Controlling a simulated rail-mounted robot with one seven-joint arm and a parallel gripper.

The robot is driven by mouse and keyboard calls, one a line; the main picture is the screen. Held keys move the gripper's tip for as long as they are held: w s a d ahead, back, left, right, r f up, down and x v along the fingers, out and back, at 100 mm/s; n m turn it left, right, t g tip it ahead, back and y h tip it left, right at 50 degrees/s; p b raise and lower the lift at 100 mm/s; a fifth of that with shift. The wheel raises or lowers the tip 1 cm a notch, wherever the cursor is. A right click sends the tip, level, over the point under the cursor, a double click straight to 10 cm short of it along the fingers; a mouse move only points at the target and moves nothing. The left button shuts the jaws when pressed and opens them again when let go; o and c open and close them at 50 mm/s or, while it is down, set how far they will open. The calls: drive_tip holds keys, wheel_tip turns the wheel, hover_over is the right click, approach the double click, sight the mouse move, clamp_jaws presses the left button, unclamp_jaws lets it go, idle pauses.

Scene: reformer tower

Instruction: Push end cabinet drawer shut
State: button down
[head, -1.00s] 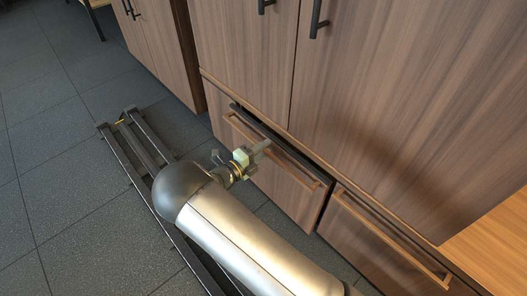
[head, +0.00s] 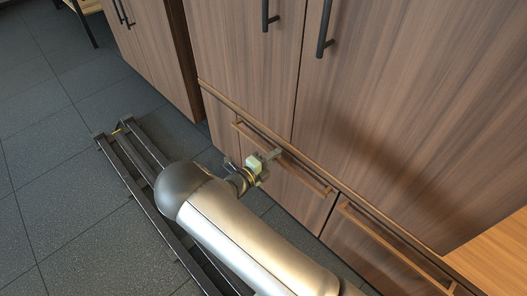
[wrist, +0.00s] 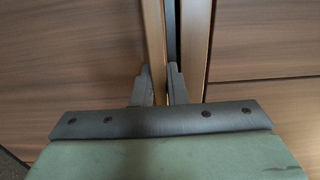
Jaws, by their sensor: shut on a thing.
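The end cabinet drawer (head: 290,188) has a brown wood front and a long wooden bar handle (head: 310,178). In the head view its front looks about flush with the cabinet, and no open gap shows along its top. My gripper (head: 275,154) is at the handle, toward its left half. In the wrist view the handle bar (wrist: 153,40) runs up between the two grey fingers (wrist: 160,85), which are shut on it. A narrow dark strip shows beside the bar. The inside of the drawer is hidden.
A neighbouring drawer (head: 385,250) with a similar bar handle sits to the right and looks shut. Tall cabinet doors (head: 245,60) with black handles rise above. A dark floor rail (head: 122,150) runs beneath my arm. Open tiled floor (head: 50,130) lies left.

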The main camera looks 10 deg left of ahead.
drive_tip(key=c, duration=1.4)
unclamp_jaws()
drive_tip(key=shift+s+a, duration=0.1)
drive_tip(key=shift+s, duration=0.05)
drive_tip(key=shift+c, duration=0.2)
drive_tip(key=p+v, duration=0.4)
drive_tip(key=v, duration=1.3)
drive_tip(key=shift+s, duration=0.3)
drive_tip(key=shift+f, duration=0.1)
